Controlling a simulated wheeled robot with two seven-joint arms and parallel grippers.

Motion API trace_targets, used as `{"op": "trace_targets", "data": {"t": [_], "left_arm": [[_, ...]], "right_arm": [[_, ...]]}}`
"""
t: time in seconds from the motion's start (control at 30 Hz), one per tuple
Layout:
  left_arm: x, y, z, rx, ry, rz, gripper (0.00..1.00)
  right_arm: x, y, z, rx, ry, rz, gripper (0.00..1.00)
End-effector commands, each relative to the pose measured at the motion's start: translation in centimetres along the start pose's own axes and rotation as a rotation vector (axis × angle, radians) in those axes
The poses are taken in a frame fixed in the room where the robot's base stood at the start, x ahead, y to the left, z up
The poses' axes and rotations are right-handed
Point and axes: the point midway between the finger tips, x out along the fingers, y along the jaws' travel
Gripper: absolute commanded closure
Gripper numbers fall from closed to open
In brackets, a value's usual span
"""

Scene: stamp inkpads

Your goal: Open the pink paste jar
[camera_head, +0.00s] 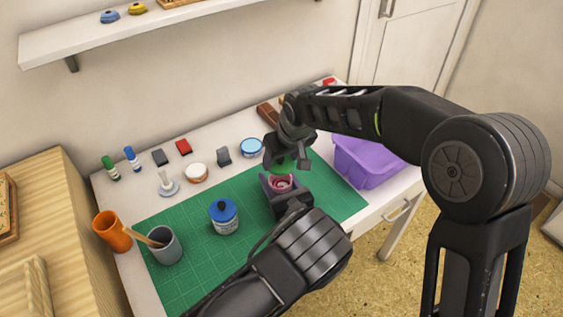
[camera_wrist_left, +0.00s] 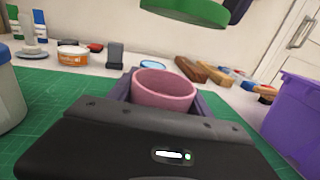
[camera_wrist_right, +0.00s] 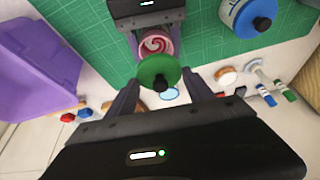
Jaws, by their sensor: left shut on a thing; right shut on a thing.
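The pink paste jar (camera_head: 282,184) stands at the mat's middle right, its top open and pink swirled paste showing inside. My left gripper (camera_head: 276,190) is shut around the jar's body; its fingers also flank the jar (camera_wrist_left: 163,88) in the left wrist view. A green lid (camera_wrist_right: 158,68) with a dark knob is held between the fingers of my right gripper (camera_wrist_right: 163,90). The lid (camera_wrist_left: 188,10) is apart from the jar and above it. In the head view my right gripper (camera_head: 284,160) is just over the jar and hides part of the lid.
A blue-lidded jar (camera_head: 224,218) stands on the green mat (camera_head: 190,240) left of my left gripper. A purple bin (camera_head: 368,165) is at the right. A grey cup (camera_head: 164,248) and orange cup (camera_head: 112,232) stand at the left. Small items line the back.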

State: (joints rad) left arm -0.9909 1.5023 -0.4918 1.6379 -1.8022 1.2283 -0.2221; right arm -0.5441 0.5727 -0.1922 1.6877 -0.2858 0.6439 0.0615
Motion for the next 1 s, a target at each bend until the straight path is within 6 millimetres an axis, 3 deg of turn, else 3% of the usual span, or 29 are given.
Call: {"op": "trace_targets", "data": {"t": [0.13,0.17,0.2,0.47,0.77,1.0], "left_arm": [[0.0,0.0,0.0,0.000,0.000,0.000,1.00],[0.0,0.0,0.0,0.000,0.000,0.000,0.41],[0.0,0.0,0.0,0.000,0.000,0.000,0.37],[0.0,0.0,0.0,0.000,0.000,0.000,0.17],[-0.2,0.0,0.0,0.000,0.000,0.000,0.17],[-2.6,-0.1,-0.1,0.000,0.001,-0.002,0.17]], "right_arm": [[0.0,0.0,0.0,0.000,0.000,0.000,0.88],[0.0,0.0,0.0,0.000,0.000,0.000,0.88],[0.0,0.0,0.0,0.000,0.000,0.000,0.88],[0.0,0.0,0.0,0.000,0.000,0.000,0.88],[0.1,0.0,0.0,0.001,0.000,0.000,0.88],[0.5,0.0,0.2,0.001,0.000,0.000,0.88]]}}
